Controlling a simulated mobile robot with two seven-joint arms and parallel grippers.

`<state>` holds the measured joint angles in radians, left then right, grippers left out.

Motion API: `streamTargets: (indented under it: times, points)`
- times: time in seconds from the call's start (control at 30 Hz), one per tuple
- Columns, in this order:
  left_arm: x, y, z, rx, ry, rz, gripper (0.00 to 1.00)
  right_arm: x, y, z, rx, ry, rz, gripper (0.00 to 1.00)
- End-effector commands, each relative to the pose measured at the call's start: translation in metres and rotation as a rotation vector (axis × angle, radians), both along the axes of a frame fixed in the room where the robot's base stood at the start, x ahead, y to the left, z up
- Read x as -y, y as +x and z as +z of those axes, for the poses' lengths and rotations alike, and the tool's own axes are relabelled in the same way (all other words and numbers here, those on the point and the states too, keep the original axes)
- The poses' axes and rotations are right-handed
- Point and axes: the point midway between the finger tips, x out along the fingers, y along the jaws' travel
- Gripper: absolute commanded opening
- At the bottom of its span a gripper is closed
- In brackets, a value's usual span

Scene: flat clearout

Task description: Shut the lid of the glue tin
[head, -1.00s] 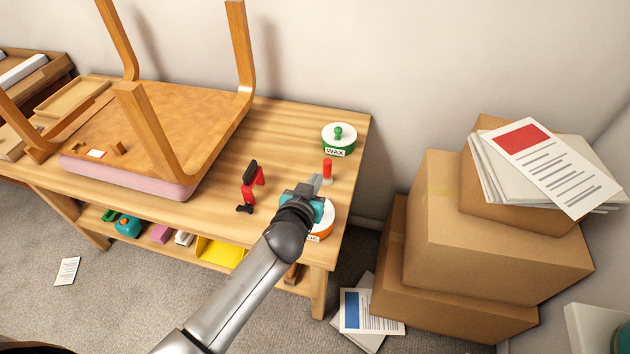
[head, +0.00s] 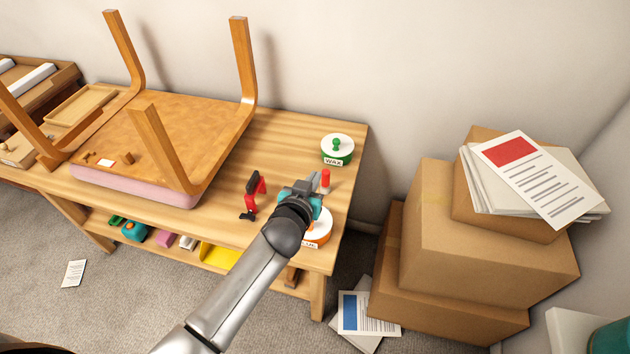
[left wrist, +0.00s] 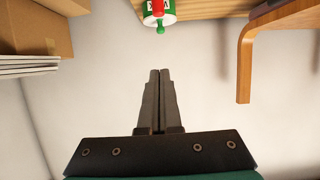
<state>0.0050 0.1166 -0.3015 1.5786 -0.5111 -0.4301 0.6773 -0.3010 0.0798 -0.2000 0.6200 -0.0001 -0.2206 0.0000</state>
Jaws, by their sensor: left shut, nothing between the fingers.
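The glue tin (head: 321,229) is orange with a white top and stands near the right front corner of the workbench. My left gripper and wrist cover much of it, and its label is only partly visible. I cannot tell how its lid sits. My left gripper (head: 314,179) is shut and empty, in front of the tin in the head view, with its fingertips close to a small red upright piece (head: 325,180). The shut fingers (left wrist: 160,73) also show in the left wrist view, touching nothing. My right gripper is not in view.
A green wax tin (head: 337,150) stands at the bench's back right corner. An upturned chair (head: 180,125) fills the bench's left side. Stacked cardboard boxes (head: 490,235) stand to the right.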

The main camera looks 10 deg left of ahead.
Motion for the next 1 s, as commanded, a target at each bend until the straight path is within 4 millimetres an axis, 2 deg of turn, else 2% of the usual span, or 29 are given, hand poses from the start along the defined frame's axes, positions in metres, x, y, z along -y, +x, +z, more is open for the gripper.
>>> streamTargets:
  times: [0.03, 0.07, 0.1, 0.17, 0.4, 0.6, 0.8, 1.0]
  points:
    - [-0.001, 0.002, 0.011, 0.001, 0.0, 0.001, 0.0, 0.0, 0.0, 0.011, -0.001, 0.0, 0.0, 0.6]
    - [-0.002, 0.002, 0.013, 0.001, 0.0, 0.0, 0.0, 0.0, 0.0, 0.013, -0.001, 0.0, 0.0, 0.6]
    - [-0.002, -0.009, 0.002, -0.004, -0.003, 0.001, 0.0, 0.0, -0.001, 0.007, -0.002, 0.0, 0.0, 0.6]
    - [-0.002, -0.02, -0.003, -0.006, -0.002, 0.001, 0.0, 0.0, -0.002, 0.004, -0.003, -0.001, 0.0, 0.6]
    - [-0.003, -0.058, -0.017, -0.003, -0.003, 0.001, 0.0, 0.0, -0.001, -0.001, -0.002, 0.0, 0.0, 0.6]
    - [-0.004, -0.082, -0.024, -0.002, -0.001, 0.002, 0.0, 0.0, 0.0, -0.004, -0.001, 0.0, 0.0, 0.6]
    - [-0.005, -0.092, -0.027, 0.0, 0.0, 0.001, 0.0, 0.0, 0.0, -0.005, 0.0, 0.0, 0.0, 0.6]
    - [-0.005, -0.093, -0.027, 0.0, 0.001, 0.001, 0.0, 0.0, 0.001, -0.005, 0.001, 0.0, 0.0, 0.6]
